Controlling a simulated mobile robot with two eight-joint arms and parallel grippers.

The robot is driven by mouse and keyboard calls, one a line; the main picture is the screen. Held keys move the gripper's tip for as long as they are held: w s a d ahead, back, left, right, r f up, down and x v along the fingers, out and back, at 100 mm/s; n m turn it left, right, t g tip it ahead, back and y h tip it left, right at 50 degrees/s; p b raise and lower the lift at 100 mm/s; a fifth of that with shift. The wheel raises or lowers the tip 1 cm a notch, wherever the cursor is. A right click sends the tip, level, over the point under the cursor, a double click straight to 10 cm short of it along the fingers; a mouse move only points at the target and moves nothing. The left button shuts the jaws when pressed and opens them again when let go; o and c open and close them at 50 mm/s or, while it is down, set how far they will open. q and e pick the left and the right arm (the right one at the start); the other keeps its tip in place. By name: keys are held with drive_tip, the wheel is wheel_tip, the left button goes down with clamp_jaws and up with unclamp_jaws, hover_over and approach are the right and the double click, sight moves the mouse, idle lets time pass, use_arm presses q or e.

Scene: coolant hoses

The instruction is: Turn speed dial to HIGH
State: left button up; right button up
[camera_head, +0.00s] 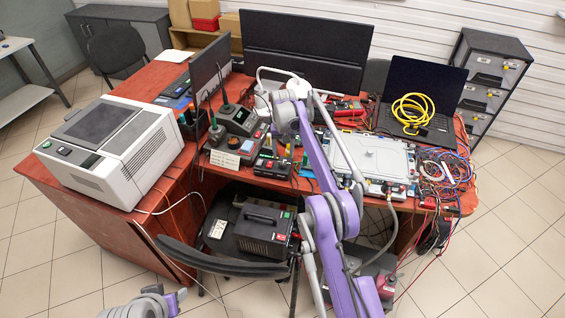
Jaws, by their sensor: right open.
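I cannot make out a speed dial or a HIGH mark; the labels are too small to read. A small dark control box (272,167) with red and green parts stands at the desk's front edge. A dark station with a knob (239,117) stands behind it to the left. My right arm reaches up over the desk from the bottom. Its gripper (291,143) is open above the desk, close to these devices, partly hidden by my own arm links. I see nothing held in it.
A white boxy machine (112,150) stands on the left of the red desk (105,228). A grey case (368,160), a laptop with a coiled yellow cable (412,112) and tangled wires (443,172) crowd the right. A black chair (222,262) stands in front.

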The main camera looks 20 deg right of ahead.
sight(283, 163)
wheel_tip(283, 163, down, 5)
drive_tip(key=shift+b, duration=0.3)
clamp_jaws()
